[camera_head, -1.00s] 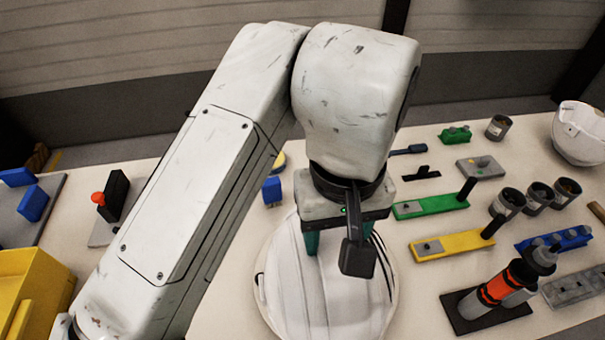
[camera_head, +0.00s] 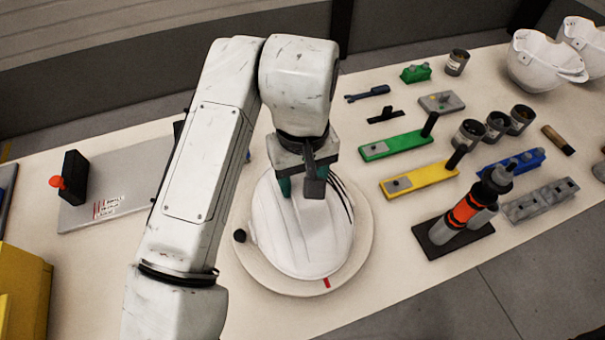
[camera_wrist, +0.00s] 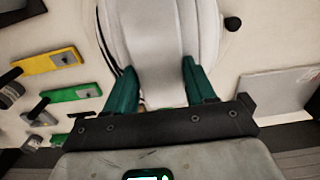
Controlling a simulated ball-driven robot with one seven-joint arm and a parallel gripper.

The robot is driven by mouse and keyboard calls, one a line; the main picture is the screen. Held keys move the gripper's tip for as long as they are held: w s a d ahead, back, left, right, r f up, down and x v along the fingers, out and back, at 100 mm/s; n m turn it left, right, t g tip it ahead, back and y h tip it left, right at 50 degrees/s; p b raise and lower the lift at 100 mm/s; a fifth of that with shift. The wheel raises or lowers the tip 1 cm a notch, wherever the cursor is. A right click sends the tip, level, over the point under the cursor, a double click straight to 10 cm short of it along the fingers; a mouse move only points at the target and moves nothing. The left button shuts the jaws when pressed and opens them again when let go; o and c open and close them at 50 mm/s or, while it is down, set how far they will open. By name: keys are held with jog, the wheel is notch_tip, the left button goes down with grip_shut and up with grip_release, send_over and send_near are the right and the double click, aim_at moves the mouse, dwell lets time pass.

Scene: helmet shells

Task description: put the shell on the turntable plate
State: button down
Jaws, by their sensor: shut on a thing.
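The shell (camera_head: 300,238) is a white, ribbed helmet dome with dark slits at its upper right in the head view. My gripper (camera_head: 299,190) is over its far part, with teal fingers shut on it. In the wrist view, the fingers (camera_wrist: 158,72) lie on both sides of the shell's raised middle band (camera_wrist: 160,35). The turntable plate (camera_head: 364,225) is a pale round disc with a red mark at its front edge and a black knob at its left. The shell is over the plate, within its outline. I cannot tell whether its underside touches the plate; the dome hides the contact.
An orange-and-grey tool on a black base (camera_head: 452,238), a yellow bar (camera_head: 420,181) and a green bar (camera_head: 395,147) lie to the right. More white shells (camera_head: 535,65) stand at the far right. A grey board with a red-knobbed switch (camera_head: 75,185) is left.

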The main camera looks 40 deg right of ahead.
jog(key=shift+c, duration=1.9)
grip_release()
jog(key=shift+f, duration=0.1)
notch_tip(320, 180, up, 12)
jog(key=shift+p, duration=0.4)
